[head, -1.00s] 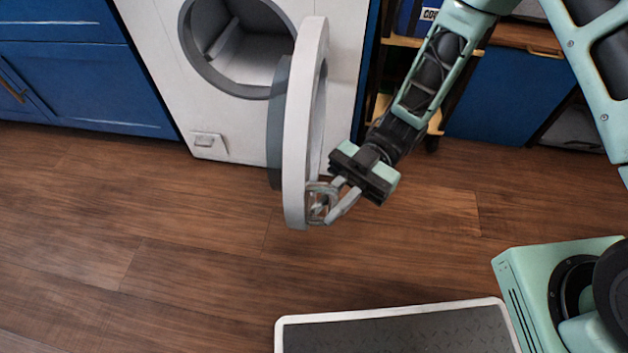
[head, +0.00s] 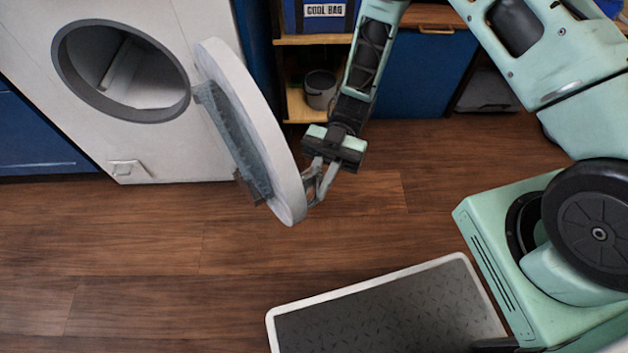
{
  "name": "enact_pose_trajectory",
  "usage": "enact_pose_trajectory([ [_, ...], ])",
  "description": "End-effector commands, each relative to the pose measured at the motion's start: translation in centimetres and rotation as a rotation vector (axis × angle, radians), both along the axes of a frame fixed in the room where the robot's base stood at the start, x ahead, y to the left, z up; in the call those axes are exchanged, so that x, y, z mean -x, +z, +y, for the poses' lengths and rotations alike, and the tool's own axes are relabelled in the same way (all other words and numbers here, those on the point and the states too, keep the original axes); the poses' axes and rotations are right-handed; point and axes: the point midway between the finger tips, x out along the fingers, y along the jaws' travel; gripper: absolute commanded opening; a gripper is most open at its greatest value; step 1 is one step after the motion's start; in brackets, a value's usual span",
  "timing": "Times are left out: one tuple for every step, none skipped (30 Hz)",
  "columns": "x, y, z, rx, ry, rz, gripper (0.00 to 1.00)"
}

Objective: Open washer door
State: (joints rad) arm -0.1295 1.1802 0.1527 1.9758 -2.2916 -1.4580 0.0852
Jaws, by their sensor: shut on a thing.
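The white washer (head: 195,28) stands at the upper left, its round dark-rimmed opening (head: 130,78) fully exposed. The round washer door (head: 262,120) is swung well out from the front, with its white outer face to the right and its grey inner side to the left. My gripper (head: 318,187) is at the door's free edge, low on its outer side. Its fingers are shut on the door handle, which is partly hidden between them. The drum inside looks empty where it shows.
Wooden shelves with a cool bag (head: 322,14) and a grey bucket (head: 320,90) stand right of the washer. Blue cabinets (head: 420,75) line the back. Bare wood floor (head: 150,255) lies in front of the washer and door.

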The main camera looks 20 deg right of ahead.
Motion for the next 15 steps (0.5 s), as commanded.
enact_pose_trajectory([
  [-0.06,-0.04,-0.04,0.001,-0.002,-0.001,0.00],
  [-0.07,-0.04,-0.04,0.001,-0.002,-0.001,0.00],
  [-0.07,-0.05,-0.04,0.001,-0.002,-0.001,0.00],
  [-0.07,-0.05,-0.04,0.001,-0.002,-0.001,0.00],
  [-0.08,-0.05,-0.03,0.001,-0.002,-0.001,0.00],
  [-0.08,-0.05,-0.03,0.001,-0.002,-0.001,0.00],
  [-0.08,-0.05,-0.03,0.001,-0.002,-0.001,0.00],
  [-0.08,-0.05,-0.03,0.001,-0.002,-0.002,0.00],
  [-0.08,-0.05,-0.03,0.001,-0.002,-0.002,0.00],
  [-0.08,-0.05,-0.03,0.001,-0.002,-0.002,0.19],
  [-0.08,-0.05,-0.01,0.001,-0.003,-0.001,0.19],
  [-0.07,-0.05,-0.02,0.001,-0.002,-0.001,0.19],
  [-0.07,-0.04,-0.02,0.001,-0.002,-0.001,0.19],
  [-0.07,-0.04,-0.01,0.001,-0.002,-0.001,0.19],
  [-0.07,-0.04,-0.01,0.001,-0.002,-0.001,0.19],
])
